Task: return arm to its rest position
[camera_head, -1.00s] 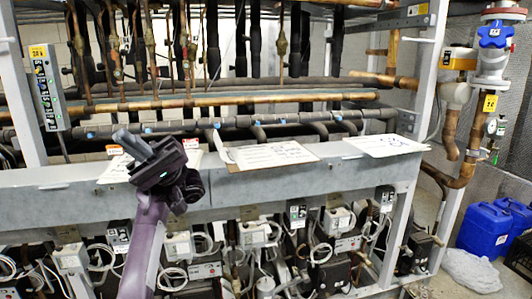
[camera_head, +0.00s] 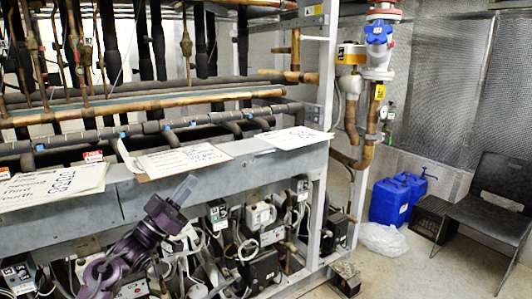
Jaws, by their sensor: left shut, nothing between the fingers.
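My left gripper (camera_head: 183,190) is in the lower left of the head view, on its dark purple arm. It is shut and empty, its fingers pointing up and to the right. It appears in front of the grey steel beam (camera_head: 230,166) of the compressor rack, just below a paper sheet; whether it touches the beam cannot be told. My right gripper is not in view.
Paper sheets (camera_head: 182,160) lie along the beam, with copper pipes (camera_head: 150,112) behind. Compressors and wiring fill the rack below. At right are a blue valve (camera_head: 379,32), blue canisters (camera_head: 391,203), a black chair (camera_head: 490,205) and open floor.

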